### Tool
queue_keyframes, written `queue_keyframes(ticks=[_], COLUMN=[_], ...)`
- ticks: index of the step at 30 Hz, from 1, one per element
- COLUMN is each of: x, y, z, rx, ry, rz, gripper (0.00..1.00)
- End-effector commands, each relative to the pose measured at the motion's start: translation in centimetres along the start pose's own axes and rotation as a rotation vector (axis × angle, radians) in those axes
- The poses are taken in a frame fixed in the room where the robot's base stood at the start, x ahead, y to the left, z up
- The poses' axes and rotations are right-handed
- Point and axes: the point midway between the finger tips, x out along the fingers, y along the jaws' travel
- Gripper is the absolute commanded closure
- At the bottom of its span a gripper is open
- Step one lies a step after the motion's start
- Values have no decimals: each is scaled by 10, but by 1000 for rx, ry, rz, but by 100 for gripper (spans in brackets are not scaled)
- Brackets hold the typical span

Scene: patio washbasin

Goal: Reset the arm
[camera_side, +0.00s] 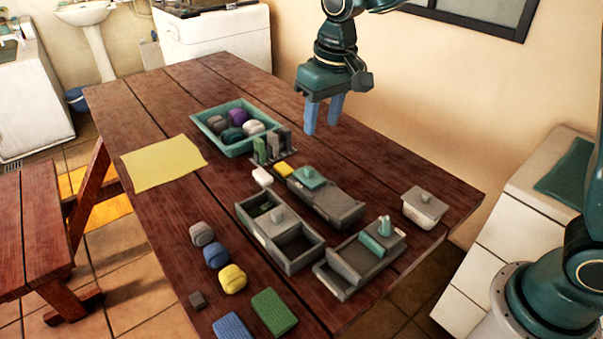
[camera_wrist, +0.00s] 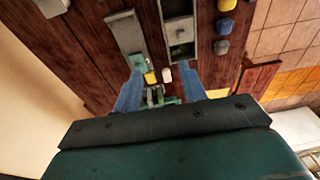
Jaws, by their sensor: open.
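My gripper (camera_side: 323,116) is open and empty, held in the air above the far right part of the wooden table (camera_side: 370,163). Its two blue fingers point down and are apart, with nothing between them. In the wrist view my gripper (camera_wrist: 163,95) also shows open, with table items visible beyond the fingertips. My arm comes down from the top of the side view. The fingers touch nothing that I can see.
A teal tray (camera_side: 204,123) holds several rolled cloths. Grey boxes (camera_side: 295,264), a lidded box (camera_side: 424,206), a slotted rack (camera_side: 262,160), a yellow cloth (camera_side: 163,163), rolls and sponges (camera_side: 273,311) lie around the table. The far left tabletop is clear.

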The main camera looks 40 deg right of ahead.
Motion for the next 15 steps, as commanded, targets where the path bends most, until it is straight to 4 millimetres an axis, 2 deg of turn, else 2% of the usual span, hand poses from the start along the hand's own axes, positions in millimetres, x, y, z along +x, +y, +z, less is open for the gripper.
queue_keyframes(ticks=[1,6,15], x=[-11,-39,-76], y=[6,26,55], z=[8,35,90], rx=[2,1,1], ry=[15,58,137], rz=[-2,-6,-8], gripper=[58,58,58])
